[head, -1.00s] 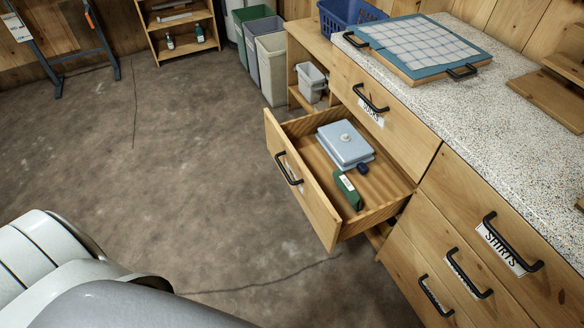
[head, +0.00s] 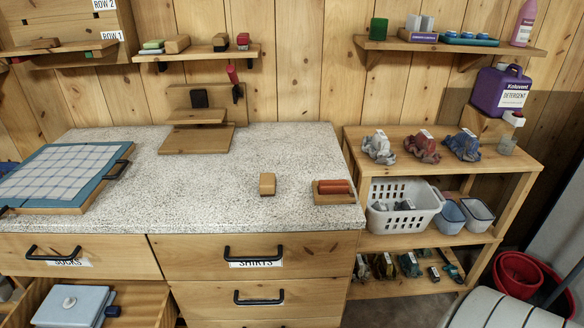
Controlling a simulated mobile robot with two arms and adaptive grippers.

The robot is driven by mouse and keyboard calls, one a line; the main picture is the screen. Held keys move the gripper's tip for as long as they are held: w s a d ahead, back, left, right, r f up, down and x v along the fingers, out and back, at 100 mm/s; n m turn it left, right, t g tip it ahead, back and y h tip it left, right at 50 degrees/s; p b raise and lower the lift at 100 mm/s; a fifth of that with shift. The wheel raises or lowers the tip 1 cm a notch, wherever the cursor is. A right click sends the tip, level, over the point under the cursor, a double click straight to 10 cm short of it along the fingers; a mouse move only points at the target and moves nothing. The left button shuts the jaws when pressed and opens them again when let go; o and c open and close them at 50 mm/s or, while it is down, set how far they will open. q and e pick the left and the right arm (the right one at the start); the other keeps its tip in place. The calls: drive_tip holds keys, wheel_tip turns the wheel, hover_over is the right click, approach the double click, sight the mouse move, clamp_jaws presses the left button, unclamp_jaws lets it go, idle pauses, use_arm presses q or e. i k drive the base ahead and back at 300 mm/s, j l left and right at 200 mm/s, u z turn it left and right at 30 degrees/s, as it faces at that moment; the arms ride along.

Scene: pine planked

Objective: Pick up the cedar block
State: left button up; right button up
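A small tan wooden block (head: 267,184) stands on the speckled countertop (head: 215,190), right of its middle and near the front. It looks like the cedar block, though no label on it can be read. Another wooden block (head: 177,43) lies on the wall shelf above, beside a stack of small coloured blocks. Neither of my grippers shows in the head view, so their state is hidden.
A wooden tray with red sticks (head: 334,191) sits right of the block. A blue-framed board (head: 64,174) covers the counter's left end, and a stepped wooden stand (head: 197,138) is at the back. The open drawer (head: 140,298) juts out at lower left.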

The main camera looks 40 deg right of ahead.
sight(338, 187)
drive_tip(key=z, duration=1.5)
